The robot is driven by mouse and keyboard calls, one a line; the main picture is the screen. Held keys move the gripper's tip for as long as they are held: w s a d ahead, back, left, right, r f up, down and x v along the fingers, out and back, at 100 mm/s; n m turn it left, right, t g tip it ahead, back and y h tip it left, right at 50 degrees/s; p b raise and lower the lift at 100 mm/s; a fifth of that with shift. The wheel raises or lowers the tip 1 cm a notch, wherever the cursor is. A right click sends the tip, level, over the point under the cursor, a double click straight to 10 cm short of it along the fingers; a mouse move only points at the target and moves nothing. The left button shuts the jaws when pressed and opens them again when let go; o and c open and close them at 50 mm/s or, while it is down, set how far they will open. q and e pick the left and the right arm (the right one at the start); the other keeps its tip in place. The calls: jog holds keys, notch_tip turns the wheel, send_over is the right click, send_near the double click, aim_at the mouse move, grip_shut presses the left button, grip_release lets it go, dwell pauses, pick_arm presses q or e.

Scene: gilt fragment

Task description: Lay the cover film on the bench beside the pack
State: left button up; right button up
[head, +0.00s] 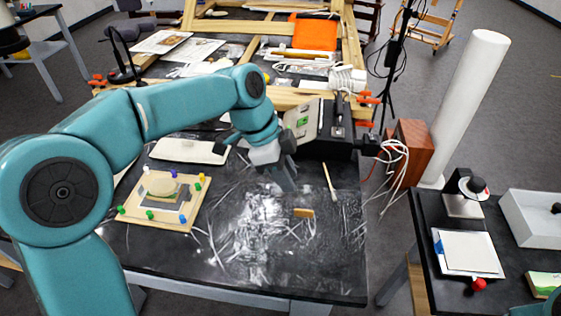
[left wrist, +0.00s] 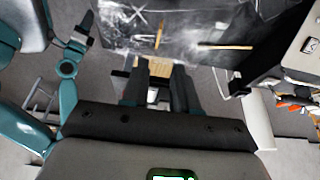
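A clear, crinkled, shiny sheet that looks like the cover film (head: 262,238) lies over the front middle of the black bench (head: 335,285). It also shows at the top of the left wrist view (left wrist: 125,18). My left gripper (head: 287,182) points down near the film's far edge. In the left wrist view its two dark fingers (left wrist: 162,82) stand apart, with no film visible between them. I cannot tell whether they touch the film. The pack may be the pale board (head: 155,215) with coloured pegs and an oval piece, left of the film. My right gripper is not in view.
A small tan block (head: 304,212) lies on the film and a brush (head: 329,182) lies behind it. A white tray (head: 188,150) lies behind the pegged board. A black box (head: 333,143) stands at the back right. A separate side table (head: 435,210) is at right.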

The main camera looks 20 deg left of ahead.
pick_arm(q)
jog(key=shift+v, duration=1.75)
